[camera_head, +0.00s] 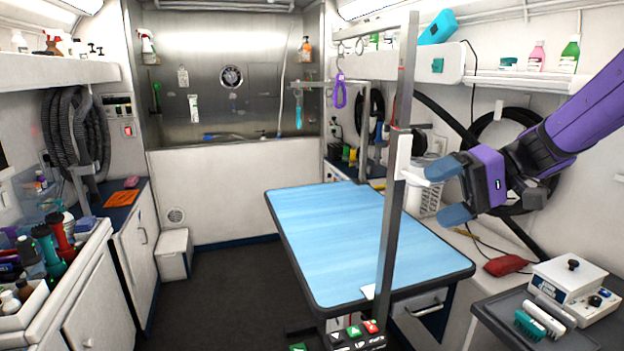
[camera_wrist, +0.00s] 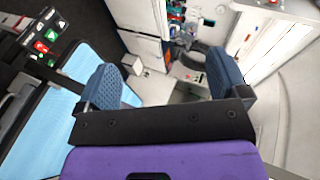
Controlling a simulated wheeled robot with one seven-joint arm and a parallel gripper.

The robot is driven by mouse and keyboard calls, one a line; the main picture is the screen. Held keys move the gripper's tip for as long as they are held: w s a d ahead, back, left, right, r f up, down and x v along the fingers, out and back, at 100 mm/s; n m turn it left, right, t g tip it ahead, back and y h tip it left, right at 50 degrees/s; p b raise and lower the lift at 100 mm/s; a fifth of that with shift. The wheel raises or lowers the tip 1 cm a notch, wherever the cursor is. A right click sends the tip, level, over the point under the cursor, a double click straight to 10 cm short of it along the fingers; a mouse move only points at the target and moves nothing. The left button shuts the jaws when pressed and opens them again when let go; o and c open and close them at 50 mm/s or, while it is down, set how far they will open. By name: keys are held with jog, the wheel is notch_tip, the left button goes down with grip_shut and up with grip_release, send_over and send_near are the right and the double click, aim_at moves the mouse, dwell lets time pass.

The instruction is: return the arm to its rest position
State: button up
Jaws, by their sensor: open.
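My gripper (camera_head: 448,190) is at the right in the head view, on the end of my purple arm, which comes in from the right edge. It is in front of the right wall, beside the upright metal post and above the right end of the blue grooming table (camera_head: 345,235). In the wrist view my gripper (camera_wrist: 160,82) shows two blue fingers spread apart with nothing between them. A white piece on the post (camera_head: 403,160) lines up with the fingertips in the head view; I cannot tell whether they touch.
The metal post (camera_head: 394,230) rises at the table's front side. A control panel with coloured buttons (camera_head: 355,333) is at its foot. A shelf with bottles (camera_head: 530,82) and black hoses (camera_head: 500,130) lie behind my arm. A dark side table with a white device (camera_head: 568,278) stands below.

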jog(key=s+d+m+t+h, duration=0.1)
jog(key=s+d+h, duration=0.3)
jog(key=s, duration=0.5)
jog(key=s+d+r+m+t+h, duration=0.1)
jog(key=s+d+t+h, duration=0.3)
jog(key=s+h, duration=0.5)
jog(key=shift+d+t, duration=0.25)
jog(key=shift+t, duration=0.05)
